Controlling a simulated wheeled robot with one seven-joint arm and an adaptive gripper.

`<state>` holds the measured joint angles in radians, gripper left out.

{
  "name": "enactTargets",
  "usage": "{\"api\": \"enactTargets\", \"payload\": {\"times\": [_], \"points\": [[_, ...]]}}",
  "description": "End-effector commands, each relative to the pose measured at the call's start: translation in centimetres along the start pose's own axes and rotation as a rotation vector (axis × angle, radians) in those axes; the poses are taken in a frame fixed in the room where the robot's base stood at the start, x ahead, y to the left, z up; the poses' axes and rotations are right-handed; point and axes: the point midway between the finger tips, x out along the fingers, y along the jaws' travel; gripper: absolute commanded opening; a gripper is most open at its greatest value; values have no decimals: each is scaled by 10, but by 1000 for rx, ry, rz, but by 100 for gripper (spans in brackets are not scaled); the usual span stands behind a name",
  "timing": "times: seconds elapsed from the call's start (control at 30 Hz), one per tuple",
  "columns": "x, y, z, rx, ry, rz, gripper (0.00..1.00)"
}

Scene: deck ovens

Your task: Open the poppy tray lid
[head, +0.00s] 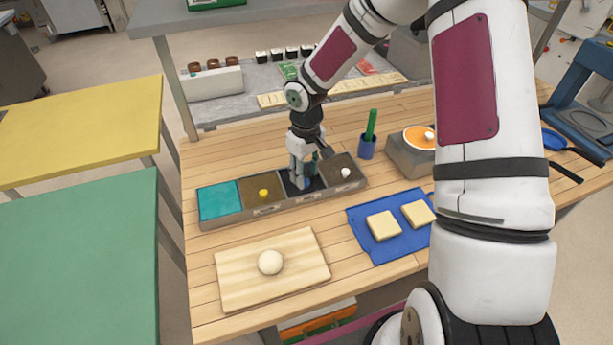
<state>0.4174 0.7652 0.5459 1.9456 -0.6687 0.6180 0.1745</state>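A long grey topping box (285,209) with several sections stands on the wooden table. Its left section has a flat teal surface (219,199). Beside it is a brown section with a yellow knob (263,193), then a very dark section (287,186) with something blue (307,184) low between my fingers, then a brown section with a white knob (346,173). Small front labels are too small to read, so which section is poppy cannot be told. My gripper (302,183) points down at the dark section and hides much of it. Whether its fingers grip the blue part cannot be told.
A board with a dough ball (270,262) and a blue mat (364,238) with two pale squares lie in front. A shelf with containers runs behind.

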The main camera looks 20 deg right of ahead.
Motion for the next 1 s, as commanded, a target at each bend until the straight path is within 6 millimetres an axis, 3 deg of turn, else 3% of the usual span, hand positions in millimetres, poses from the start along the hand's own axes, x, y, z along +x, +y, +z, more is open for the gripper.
{"api": "enactTargets", "payload": {"times": [0.2, 0.5, 0.53, 0.7, 1.0], "points": [[18, 0, 0, 0, 0, -1, 39], [20, 0, 0, 0, 0, 1, 39], [20, 0, 0, 0, 0, 1, 37], [20, 0, 0, 0, 0, 0, 0], [20, 1, -1, 2, -6, -1, 0]]}}
